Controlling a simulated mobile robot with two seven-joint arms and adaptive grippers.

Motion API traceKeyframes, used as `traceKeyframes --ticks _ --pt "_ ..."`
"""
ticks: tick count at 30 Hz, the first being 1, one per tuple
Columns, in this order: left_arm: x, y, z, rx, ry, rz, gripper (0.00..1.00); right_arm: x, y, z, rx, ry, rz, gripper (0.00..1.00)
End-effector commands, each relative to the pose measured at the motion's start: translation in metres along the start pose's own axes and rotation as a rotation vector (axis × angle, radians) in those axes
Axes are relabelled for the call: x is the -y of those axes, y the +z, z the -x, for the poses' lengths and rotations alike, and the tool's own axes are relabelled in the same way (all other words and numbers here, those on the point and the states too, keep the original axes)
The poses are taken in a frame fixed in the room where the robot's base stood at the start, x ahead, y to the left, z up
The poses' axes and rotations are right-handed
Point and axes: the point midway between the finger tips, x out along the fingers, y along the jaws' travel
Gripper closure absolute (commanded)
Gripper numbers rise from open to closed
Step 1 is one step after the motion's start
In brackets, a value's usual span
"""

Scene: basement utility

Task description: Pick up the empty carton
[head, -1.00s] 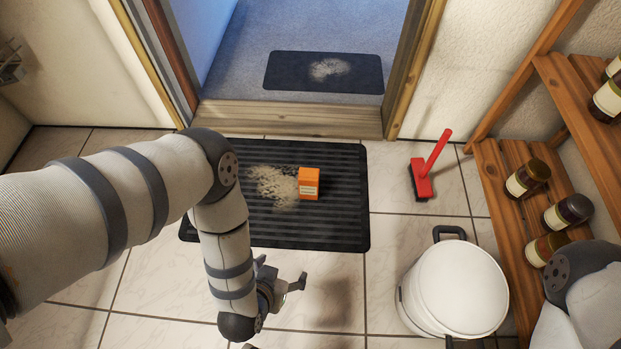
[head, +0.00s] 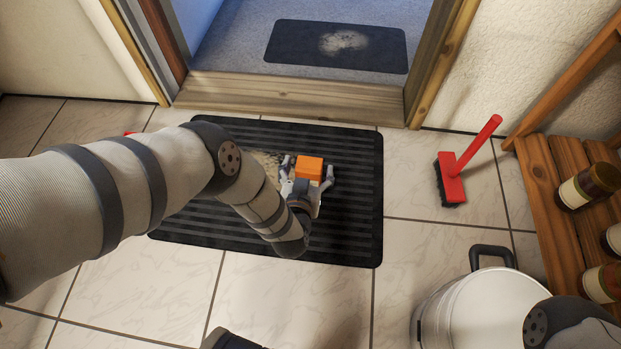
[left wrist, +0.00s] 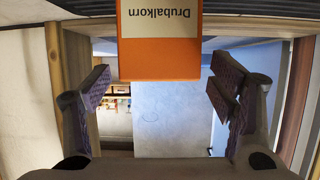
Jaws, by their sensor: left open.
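The carton is a small orange box (head: 310,168) with a white label, on the dark striped mat (head: 345,225) in front of the doorway. In the left wrist view the carton (left wrist: 160,45) shows at the top middle, its label reading "Drubalkorn". My left gripper (head: 308,171) is open, with one finger on either side of the carton in the head view. In the left wrist view its fingertips (left wrist: 163,85) stand apart from the carton, with gaps on both sides. The gripper hides the carton's near side in the head view. My right gripper is not in view.
A red brush (head: 453,180) stands right of the mat. A white lidded pot (head: 470,310) and a wooden shelf (head: 555,180) with jars (head: 588,187) are at the right. A second dark mat (head: 290,45) lies beyond the wooden threshold (head: 290,97).

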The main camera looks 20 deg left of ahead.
Motion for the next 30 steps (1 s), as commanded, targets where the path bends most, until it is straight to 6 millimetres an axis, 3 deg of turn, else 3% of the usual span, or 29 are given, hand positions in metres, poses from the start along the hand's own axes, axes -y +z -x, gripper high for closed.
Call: traceKeyframes --ticks 7,12,14,23,26,30 --pt "0.0 -0.001 -0.003 -0.001 0.001 0.0 0.25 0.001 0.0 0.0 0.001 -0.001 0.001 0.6" --pt "0.0 -0.001 -0.003 0.0 0.001 0.0 0.63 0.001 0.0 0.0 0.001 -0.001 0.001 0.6" --pt "0.0 -0.001 -0.003 0.0 0.001 0.0 0.74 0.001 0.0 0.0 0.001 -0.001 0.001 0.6" --pt "0.0 -0.003 -0.002 0.0 0.001 0.0 0.74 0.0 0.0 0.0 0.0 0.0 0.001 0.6" --pt "-0.001 -0.012 0.001 -0.001 0.001 0.001 0.74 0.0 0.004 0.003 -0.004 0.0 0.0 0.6" --pt "0.001 -0.041 0.014 -0.004 0.002 0.001 0.74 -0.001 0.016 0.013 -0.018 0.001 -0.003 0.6"
